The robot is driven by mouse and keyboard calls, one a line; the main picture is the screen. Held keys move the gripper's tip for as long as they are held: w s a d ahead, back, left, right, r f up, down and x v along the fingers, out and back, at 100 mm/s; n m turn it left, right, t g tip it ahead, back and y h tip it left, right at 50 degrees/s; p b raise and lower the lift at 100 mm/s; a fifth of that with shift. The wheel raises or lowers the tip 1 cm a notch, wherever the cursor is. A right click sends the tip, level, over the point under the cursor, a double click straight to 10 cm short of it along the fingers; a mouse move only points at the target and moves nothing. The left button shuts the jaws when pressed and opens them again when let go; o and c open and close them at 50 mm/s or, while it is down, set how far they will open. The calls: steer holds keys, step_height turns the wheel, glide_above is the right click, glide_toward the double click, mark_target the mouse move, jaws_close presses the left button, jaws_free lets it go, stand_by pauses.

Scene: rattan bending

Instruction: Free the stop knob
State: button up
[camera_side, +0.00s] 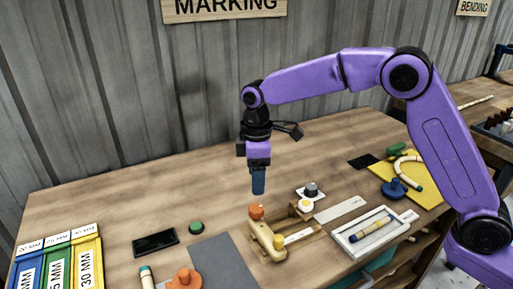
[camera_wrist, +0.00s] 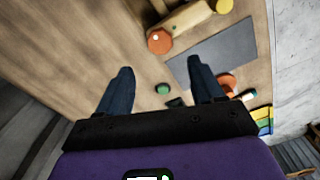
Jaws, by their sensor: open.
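A wooden fixture (camera_side: 265,238) stands near the front middle of the table. Nothing marks which knob is the stop knob. In the wrist view the orange knob (camera_wrist: 159,41) and yellow knob (camera_wrist: 223,6) lie beyond my fingertips. My gripper (camera_side: 258,190) points down above the table, just above and behind the orange knob. It is open and empty in the wrist view (camera_wrist: 159,67), touching nothing.
A grey mat (camera_side: 222,262), green button (camera_side: 196,227) and black slab (camera_side: 155,242) lie left of the fixture. An orange object (camera_side: 184,280) is at the front. A white tray (camera_side: 372,250) holding a rattan piece is right. The table's back left is clear.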

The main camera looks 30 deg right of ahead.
step_height(320, 180, up, 8)
steer(key=shift+f, duration=0.2)
stand_by(0.5)
steer(key=s+d+f, duration=0.2)
steer(key=s+d, duration=0.5)
steer(key=s, duration=0.4)
steer(key=s+d+f, duration=0.2)
steer(key=s+d, duration=0.4)
steer(key=s, duration=0.6)
steer(key=s+d+f+m, duration=0.1)
steer(key=s+d+f, duration=0.1)
steer(key=s+d, duration=0.5)
steer(key=s, duration=0.5)
steer(key=shift+d, duration=0.3)
